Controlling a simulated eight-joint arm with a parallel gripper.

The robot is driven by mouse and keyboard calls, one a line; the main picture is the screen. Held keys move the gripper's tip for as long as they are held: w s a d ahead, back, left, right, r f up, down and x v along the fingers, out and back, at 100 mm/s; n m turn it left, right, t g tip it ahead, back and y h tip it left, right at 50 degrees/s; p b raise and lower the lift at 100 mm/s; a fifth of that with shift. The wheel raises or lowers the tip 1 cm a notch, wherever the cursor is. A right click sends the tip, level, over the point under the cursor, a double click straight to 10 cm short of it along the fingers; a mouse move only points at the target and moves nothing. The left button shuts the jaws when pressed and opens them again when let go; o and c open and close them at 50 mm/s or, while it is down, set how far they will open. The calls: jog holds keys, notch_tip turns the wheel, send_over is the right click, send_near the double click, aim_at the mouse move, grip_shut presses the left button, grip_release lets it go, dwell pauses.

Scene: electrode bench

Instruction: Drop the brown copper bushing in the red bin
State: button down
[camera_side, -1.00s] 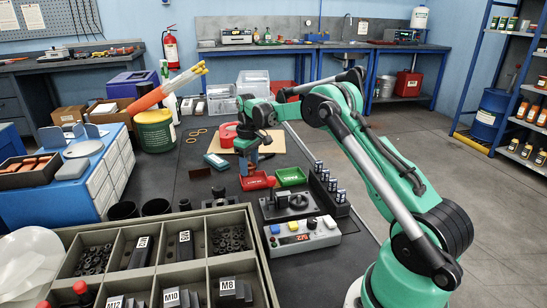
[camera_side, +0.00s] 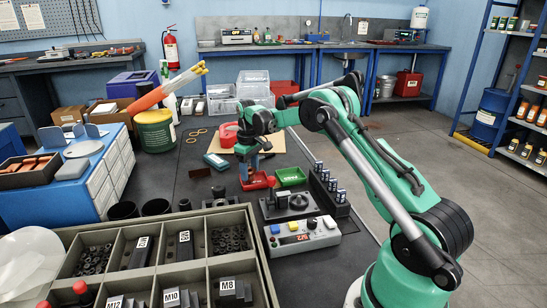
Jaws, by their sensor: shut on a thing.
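The small red bin (camera_side: 267,180) stands on the dark bench mat, just left of a green bin (camera_side: 292,177). My gripper (camera_side: 251,180) points down at the left part of the red bin, with its fingertips low at or within the rim. It is shut on the brown copper bushing, which is very small here and mostly hidden by the fingers and the bin wall. I cannot tell whether the bushing touches the bin floor.
A grey divided parts tray (camera_side: 204,216) fills the front left. Small brown and dark pieces (camera_side: 219,191) lie on the mat to the left.

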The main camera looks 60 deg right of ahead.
jog(key=shift+f, duration=0.15)
jog(key=shift+c, duration=1.2)
grip_release()
jog(key=shift+r, duration=2.85)
jog(key=shift+r, duration=2.45)
jog(key=shift+a+r, duration=0.1)
